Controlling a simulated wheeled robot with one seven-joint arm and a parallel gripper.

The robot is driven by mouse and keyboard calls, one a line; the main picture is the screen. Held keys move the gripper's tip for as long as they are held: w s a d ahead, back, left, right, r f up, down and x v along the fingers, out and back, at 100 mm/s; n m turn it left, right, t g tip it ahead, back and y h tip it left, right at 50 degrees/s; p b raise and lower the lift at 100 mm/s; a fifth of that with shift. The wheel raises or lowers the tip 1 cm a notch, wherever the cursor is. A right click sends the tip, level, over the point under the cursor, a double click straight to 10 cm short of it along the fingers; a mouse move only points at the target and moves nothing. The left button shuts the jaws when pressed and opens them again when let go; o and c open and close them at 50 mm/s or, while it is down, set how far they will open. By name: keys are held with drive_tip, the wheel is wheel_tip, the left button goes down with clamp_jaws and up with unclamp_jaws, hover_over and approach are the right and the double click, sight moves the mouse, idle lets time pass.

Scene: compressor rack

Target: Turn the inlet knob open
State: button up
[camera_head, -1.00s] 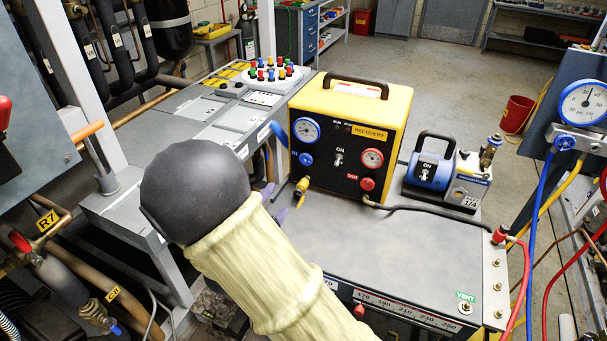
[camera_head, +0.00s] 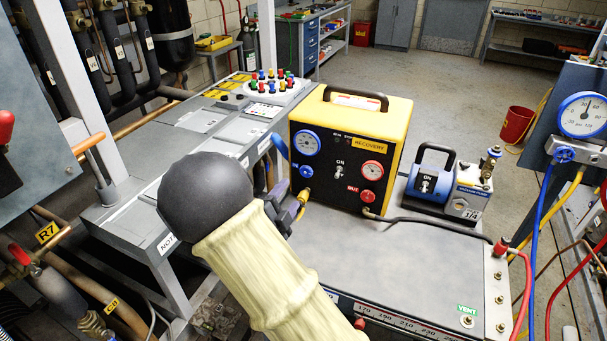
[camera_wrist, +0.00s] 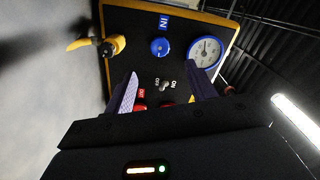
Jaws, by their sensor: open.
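The blue inlet knob (camera_head: 306,171) is on the lower left of the black front panel of the yellow recovery unit (camera_head: 398,110), under a blue-rimmed gauge (camera_head: 306,142). In the wrist view the blue knob (camera_wrist: 160,47) shows beside its IN label. My gripper (camera_wrist: 162,75) is open and empty, its two purple fingers pointing at the panel. The knob appears beyond the fingertips, between their lines, and not touched.
The red outlet knob (camera_head: 368,196) and a toggle switch (camera_head: 340,172) share the panel. A yellow hose fitting (camera_wrist: 113,46) sticks out near the inlet knob. A blue vacuum pump (camera_head: 430,184) stands to the right. The grey bench top (camera_head: 420,260) in front is mostly clear.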

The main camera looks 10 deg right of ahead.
sight(305, 173)
drive_tip(key=p+x, duration=0.1)
drive_tip(key=x, duration=0.9)
drive_tip(key=shift+w+d, duration=0.1)
drive_tip(key=shift+w, duration=0.05)
drive_tip(key=c, duration=1)
